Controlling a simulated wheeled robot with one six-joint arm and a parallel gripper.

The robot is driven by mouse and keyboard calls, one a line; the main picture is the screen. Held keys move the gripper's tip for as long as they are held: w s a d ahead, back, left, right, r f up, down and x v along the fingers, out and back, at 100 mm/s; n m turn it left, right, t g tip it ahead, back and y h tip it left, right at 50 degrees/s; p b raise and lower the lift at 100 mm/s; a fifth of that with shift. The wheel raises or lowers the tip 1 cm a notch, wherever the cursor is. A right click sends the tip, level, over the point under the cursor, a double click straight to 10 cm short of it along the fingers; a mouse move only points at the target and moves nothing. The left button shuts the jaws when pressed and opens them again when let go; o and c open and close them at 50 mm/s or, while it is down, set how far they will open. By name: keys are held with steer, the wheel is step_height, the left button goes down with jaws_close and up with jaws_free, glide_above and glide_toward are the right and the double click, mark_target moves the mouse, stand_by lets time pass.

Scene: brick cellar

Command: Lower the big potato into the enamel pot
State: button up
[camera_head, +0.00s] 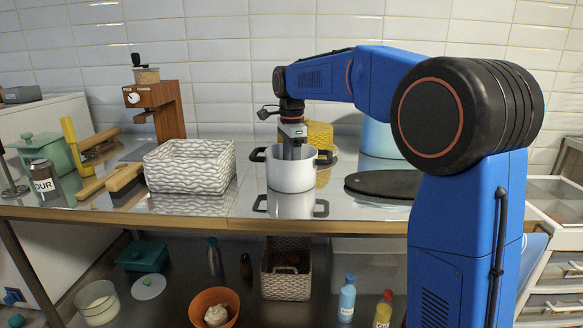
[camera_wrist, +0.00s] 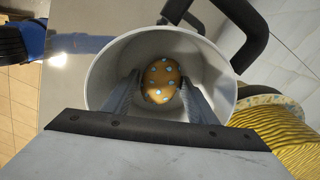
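The white enamel pot (camera_head: 291,176) with dark handles stands on the metal worktop. My gripper (camera_head: 295,152) points straight down into its mouth, with the fingertips below the rim. In the wrist view the pot (camera_wrist: 104,72) surrounds both fingers. The big potato (camera_wrist: 161,80), yellow-brown with pale blue spots, is between the fingertips inside the pot. My gripper (camera_wrist: 161,88) appears shut on it, one finger against each side. Whether the potato touches the pot's floor cannot be told. In the head view the pot wall hides the potato.
A woven yellow thing (camera_wrist: 275,130) stands close beside the pot. A patterned basket (camera_head: 188,168) is to the left and a dark round board (camera_head: 382,187) to the right. A wooden grinder (camera_head: 158,108) stands further back. The lower shelf holds bowls, bottles and another basket.

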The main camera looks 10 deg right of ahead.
steer(key=shift+o, duration=0.8)
step_height(320, 180, up, 16)
steer(key=s+d+f+n+t, duration=0.1)
steer(key=s+d+n, duration=0.3)
steer(key=s, duration=0.5)
steer(key=s+d+f+n+t, duration=0.2)
steer(key=s+f+n, duration=0.4)
steer(key=s+f, duration=0.8)
steer(key=s+d+f+n+t, duration=0.1)
steer(key=s+d+f+n, duration=0.3)
steer(key=s+f, duration=1)
steer(key=s+n, duration=0.2)
steer(key=n, duration=0.1)
steer(key=shift+f+t, duration=0.2)
steer(key=shift+t, duration=0.2)
